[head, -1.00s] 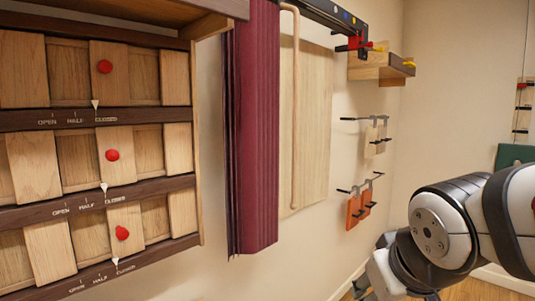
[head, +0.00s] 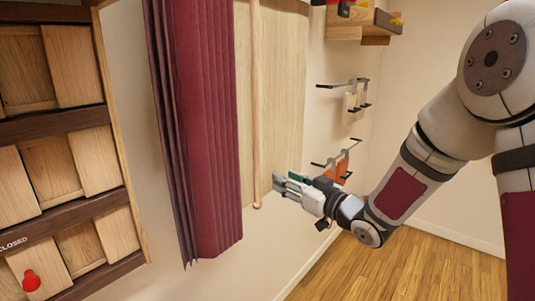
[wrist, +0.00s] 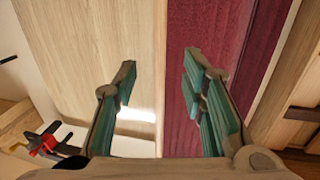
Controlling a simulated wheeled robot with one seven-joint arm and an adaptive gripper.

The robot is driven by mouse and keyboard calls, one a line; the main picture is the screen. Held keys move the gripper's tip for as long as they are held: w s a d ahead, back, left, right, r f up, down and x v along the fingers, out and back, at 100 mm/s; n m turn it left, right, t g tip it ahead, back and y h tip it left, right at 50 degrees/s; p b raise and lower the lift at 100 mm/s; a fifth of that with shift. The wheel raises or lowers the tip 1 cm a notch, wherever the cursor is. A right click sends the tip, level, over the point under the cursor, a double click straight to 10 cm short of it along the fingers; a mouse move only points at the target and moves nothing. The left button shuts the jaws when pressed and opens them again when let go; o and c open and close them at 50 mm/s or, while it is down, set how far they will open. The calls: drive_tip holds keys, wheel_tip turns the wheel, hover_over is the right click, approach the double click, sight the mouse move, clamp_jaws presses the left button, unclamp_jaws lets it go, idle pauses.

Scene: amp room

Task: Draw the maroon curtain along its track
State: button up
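The maroon curtain (head: 200,120) hangs gathered in folds at the left of the wooden wall panel (head: 280,90). A pale wooden rod (head: 256,110) hangs upright just right of the curtain, its lower end free. My gripper (head: 278,184) is open, near the rod's lower end and a little right of it in the head view. In the wrist view my open gripper (wrist: 162,78) has its fingers apart, the curtain (wrist: 200,30) behind one and the panel (wrist: 100,40) behind the other. A thin upright pale strip, apparently the rod (wrist: 160,60), shows between them. The track is out of view.
A wooden cabinet with sliding panels (head: 60,160) stands at the left. A wall shelf (head: 365,25) and black hooks with hanging tags (head: 350,100) are right of the panel. The wooden floor (head: 400,265) is clear at the lower right.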

sight(259, 164)
drive_tip(key=x, duration=1.4)
drive_tip(key=shift+r+p, duration=0.2)
drive_tip(key=shift+p, duration=0.15)
drive_tip(key=shift+s, duration=0.1)
clamp_jaws()
